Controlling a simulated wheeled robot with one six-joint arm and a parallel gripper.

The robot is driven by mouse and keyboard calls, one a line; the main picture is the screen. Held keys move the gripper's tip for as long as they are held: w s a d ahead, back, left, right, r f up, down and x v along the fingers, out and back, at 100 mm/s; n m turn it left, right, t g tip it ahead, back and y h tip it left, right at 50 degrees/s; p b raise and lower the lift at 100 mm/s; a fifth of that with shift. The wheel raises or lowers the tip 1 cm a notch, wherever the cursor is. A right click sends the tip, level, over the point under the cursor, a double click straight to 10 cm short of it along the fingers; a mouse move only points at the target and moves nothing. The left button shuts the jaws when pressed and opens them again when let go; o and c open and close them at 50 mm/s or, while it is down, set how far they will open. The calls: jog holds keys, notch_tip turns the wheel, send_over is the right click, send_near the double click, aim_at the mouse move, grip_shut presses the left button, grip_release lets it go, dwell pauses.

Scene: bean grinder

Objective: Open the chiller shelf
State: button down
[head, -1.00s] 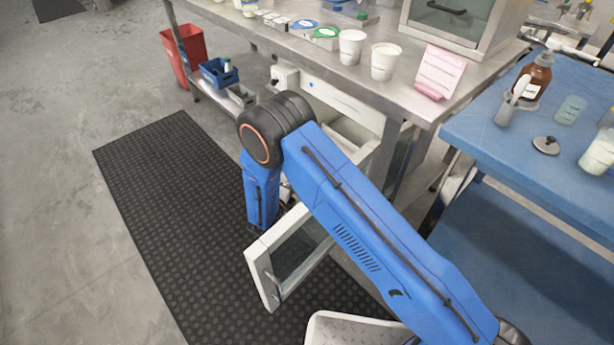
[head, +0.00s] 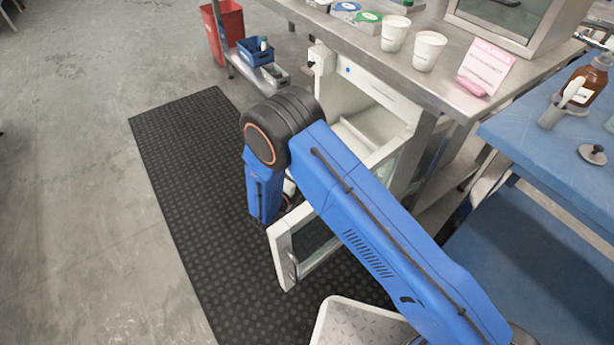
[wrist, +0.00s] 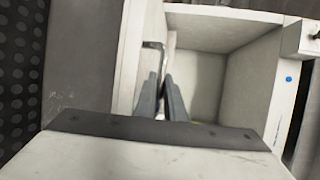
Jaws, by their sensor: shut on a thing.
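The chiller is a white cabinet (head: 385,95) under the steel counter. A pale box-like inside shows in the head view and, large, in the wrist view (wrist: 205,80). In the wrist view my gripper (wrist: 165,95) has its dark fingers close together at a thin metal handle (wrist: 154,46) beside the white-edged panel. The gripper is shut on this handle; the contact itself is partly hidden. In the head view my arm hides the gripper.
A black ribbed mat (head: 190,170) covers the floor left of the chiller. The blue-topped table (head: 540,140) stands at the right. Cups (head: 428,50) and a pink sign (head: 487,66) stand on the counter. A red bin (head: 222,32) is at the back left.

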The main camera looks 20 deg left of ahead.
jog(key=c, duration=2.1)
grip_release()
jog(key=v, duration=1.7)
jog(key=shift+s, duration=0.25)
jog(key=shift+s+a, duration=0.1)
